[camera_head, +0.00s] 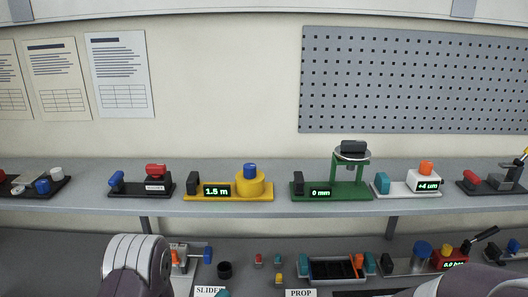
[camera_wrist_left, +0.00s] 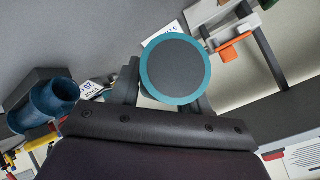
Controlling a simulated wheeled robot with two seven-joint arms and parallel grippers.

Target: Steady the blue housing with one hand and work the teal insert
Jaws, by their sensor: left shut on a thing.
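The teal insert (camera_wrist_left: 175,68) shows in the left wrist view as a round piece with a teal rim and a dark grey face. My left gripper (camera_wrist_left: 166,82) is shut on it, one finger on each side. A dark blue cylinder (camera_wrist_left: 48,106), which looks like the blue housing, is at the left of the same view, tilted and apart from the insert. Whether anything holds it is unclear. In the head view only a sliver of teal (camera_head: 222,293) shows at the bottom edge. My right gripper is not seen.
The shelf (camera_head: 250,206) carries several devices, among them a yellow one (camera_head: 208,199) and a green one (camera_head: 330,193). On the table below are a dark tray (camera_head: 338,281), a black cup (camera_head: 224,270) and small loose pieces. An orange-handled device (camera_wrist_left: 235,48) shows in the wrist view.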

